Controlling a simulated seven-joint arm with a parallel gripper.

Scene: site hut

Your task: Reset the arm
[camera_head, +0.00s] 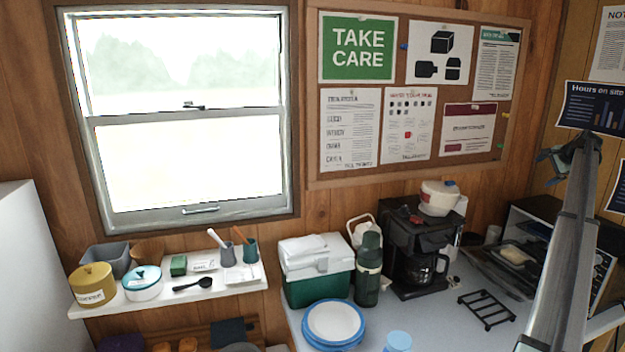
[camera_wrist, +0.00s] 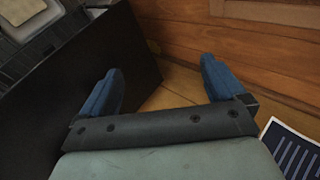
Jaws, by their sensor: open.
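My gripper (camera_wrist: 162,88) shows in the wrist view with its two blue fingers spread wide apart. Nothing is between them. Beyond the fingers are a dark panel on the left and the wood wall. In the head view my arm rises along the right side, its upper end in front of the wall near the "Hours on site" poster (camera_head: 590,104). The poster's bar chart also shows at the lower right of the wrist view (camera_wrist: 292,153).
A black open-fronted unit (camera_head: 530,222) stands behind my arm. A coffee maker (camera_head: 418,240), a green flask (camera_head: 368,270), a green-and-white cooler (camera_head: 317,275), blue-rimmed plates (camera_head: 333,322) and a black rack (camera_head: 487,308) stand on the counter. A shelf (camera_head: 225,290) with pots is at left.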

